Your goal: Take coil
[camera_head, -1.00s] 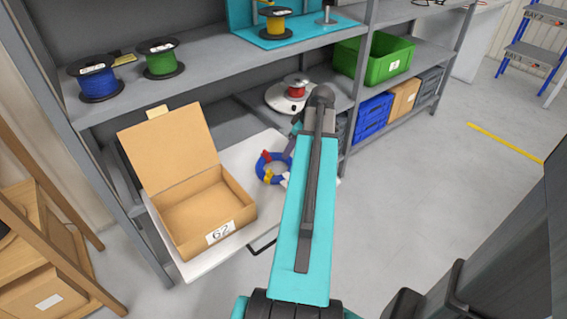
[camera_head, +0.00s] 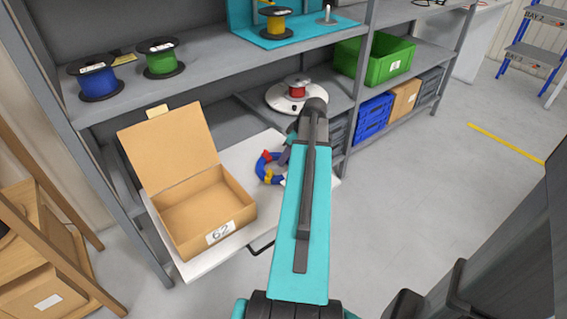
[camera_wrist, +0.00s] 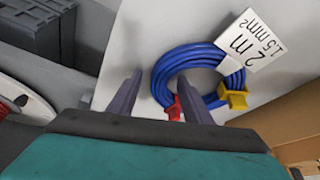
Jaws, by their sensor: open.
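A blue cable coil (camera_head: 263,163) lies on the pale pull-out board (camera_head: 232,160), right of the open cardboard box. In the wrist view, the coil (camera_wrist: 190,57) has a red clip (camera_wrist: 173,112), a yellow clip (camera_wrist: 234,98) and a white tag (camera_wrist: 248,40) reading 2 m, 1.5 mm². My gripper (camera_wrist: 159,78) is open and empty, pointing at the coil's near left side. The right finger overlaps the ring in the picture; the left finger is outside it. I cannot tell whether they touch. In the head view, my arm hides part of the coil.
The open cardboard box (camera_head: 228,213), marked 62, stands left of the coil. Blue (camera_head: 97,81) and green (camera_head: 160,60) reels sit on the shelf above. A red reel (camera_head: 297,88) stands on a white round base behind my arm. Floor at right is clear.

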